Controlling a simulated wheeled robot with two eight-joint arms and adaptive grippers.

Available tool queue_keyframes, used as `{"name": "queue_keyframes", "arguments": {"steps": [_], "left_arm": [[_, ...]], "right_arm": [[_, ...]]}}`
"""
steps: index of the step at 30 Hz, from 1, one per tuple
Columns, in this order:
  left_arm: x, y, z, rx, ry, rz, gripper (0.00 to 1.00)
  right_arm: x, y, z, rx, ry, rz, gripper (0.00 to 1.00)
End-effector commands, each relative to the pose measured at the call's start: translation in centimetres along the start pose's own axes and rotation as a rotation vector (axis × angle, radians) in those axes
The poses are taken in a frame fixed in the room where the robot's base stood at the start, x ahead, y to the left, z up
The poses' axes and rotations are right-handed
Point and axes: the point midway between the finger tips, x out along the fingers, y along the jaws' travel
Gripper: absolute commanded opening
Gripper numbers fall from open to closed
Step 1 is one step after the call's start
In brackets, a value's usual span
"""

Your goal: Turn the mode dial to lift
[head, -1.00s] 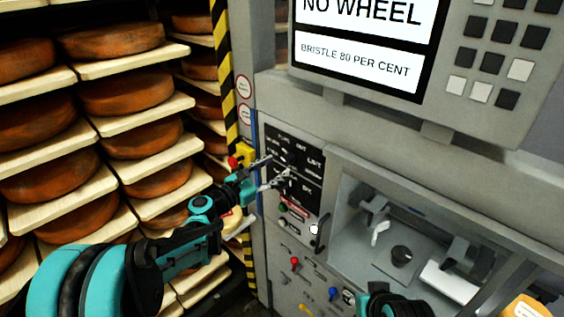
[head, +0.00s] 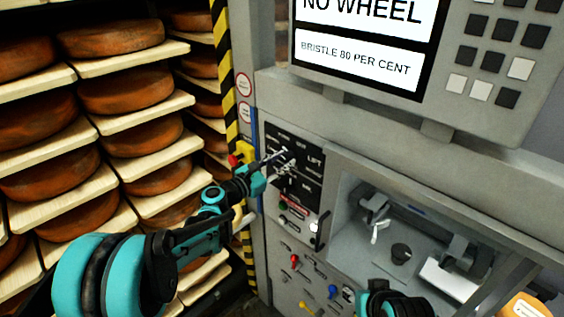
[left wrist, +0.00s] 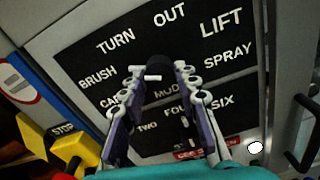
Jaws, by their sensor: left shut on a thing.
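The mode dial (left wrist: 153,74) is on a black plate (left wrist: 72,60), its white bar showing between my fingertips in the left wrist view. White words ring it: BRUSH, TURN, OUT, LIFT (left wrist: 222,21) and SPRAY. LIFT is at the upper right and also shows in the head view (head: 315,161). My left gripper (head: 282,158) reaches the plate from the left and is shut on the dial; its fingers also show in the left wrist view (left wrist: 167,78). The fingers partly hide the dial, and I cannot tell which word it points at. My right gripper's fingers are out of view.
A second set of words, TWO, FOUR and SIX (left wrist: 222,102), lies below. A yellow STOP box (left wrist: 62,132) is left of the plate. A screen (head: 362,40) reads NO WHEEL. Cheese racks (head: 100,150) fill the left. An open bay (head: 350,205) lies to the right.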

Motion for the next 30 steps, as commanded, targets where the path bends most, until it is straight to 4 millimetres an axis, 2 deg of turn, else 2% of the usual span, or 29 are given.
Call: {"name": "queue_keyframes", "arguments": {"steps": [11,30], "left_arm": [[0.0,0.0,-0.1,0.155,0.000,0.000,0.02],[0.0,0.1,-0.1,0.749,0.000,0.000,0.02]], "right_arm": [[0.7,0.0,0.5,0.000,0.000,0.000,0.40],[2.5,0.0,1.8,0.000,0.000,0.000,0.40]]}}
